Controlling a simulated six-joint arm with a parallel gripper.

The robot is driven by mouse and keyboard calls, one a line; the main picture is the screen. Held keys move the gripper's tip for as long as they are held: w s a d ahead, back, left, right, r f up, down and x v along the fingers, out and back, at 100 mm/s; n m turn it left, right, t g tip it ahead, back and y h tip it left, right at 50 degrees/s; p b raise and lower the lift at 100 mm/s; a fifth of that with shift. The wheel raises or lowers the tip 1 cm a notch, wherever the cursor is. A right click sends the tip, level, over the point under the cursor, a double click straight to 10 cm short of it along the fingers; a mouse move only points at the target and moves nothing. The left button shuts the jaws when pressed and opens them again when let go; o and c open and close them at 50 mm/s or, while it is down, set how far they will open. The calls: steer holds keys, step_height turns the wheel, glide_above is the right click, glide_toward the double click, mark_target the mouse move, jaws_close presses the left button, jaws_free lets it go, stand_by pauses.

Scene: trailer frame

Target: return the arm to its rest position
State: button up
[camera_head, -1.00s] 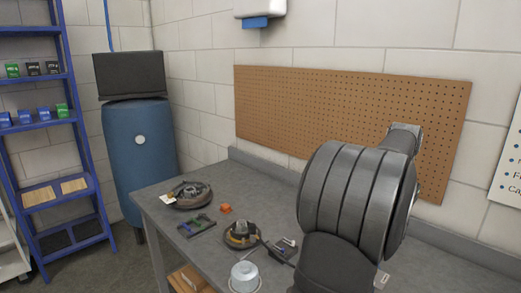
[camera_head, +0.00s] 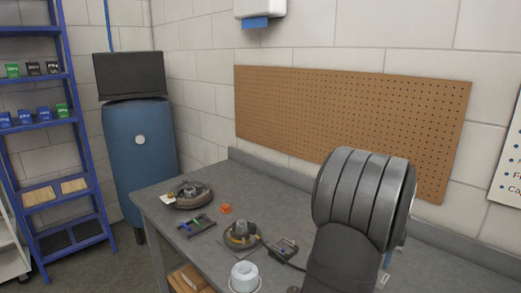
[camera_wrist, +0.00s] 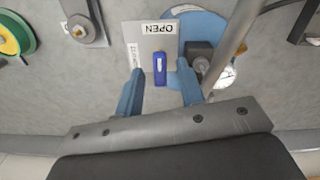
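In the wrist view my gripper (camera_wrist: 159,67) has two blue fingers standing well apart. A small blue block-like thing (camera_wrist: 160,75) shows between them in the picture, with gaps to both fingers, so nothing is gripped. Behind it is a light plate (camera_wrist: 139,37) marked OPEN. How far the fingers are from it I cannot tell. In the head view my grey ribbed arm rises over the right part of the bench, and it hides most of my gripper.
The grey bench (camera_head: 295,205) holds a round brake-like part (camera_head: 190,195), an orange block (camera_head: 226,209), another round part (camera_head: 240,235), a black box (camera_head: 283,248) and a white cup (camera_head: 244,276). A pegboard (camera_head: 340,115) hangs behind. In the wrist view a gauge (camera_wrist: 225,77) is near the right finger.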

steer(key=n, duration=1.4)
stand_by(0.4)
stand_by(0.4)
steer(key=r+m, duration=0.1)
steer(key=r, duration=0.1)
steer(key=r+m, duration=0.1)
steer(key=r, duration=0.2)
steer(key=r+m, duration=0.1)
steer(key=r, duration=0.2)
steer(key=shift+w+d+r, duration=0.15)
steer(key=shift+w+d, duration=0.1)
steer(key=shift+w, duration=0.15)
step_height(320, 180, up, 9)
steer(key=m, duration=0.5)
steer(key=f, duration=1.7)
steer(key=shift+s+a+f, duration=0.1)
steer(key=shift+s+a, duration=0.2)
steer(key=shift+s, duration=0.1)
steer(key=shift+c, duration=0.2)
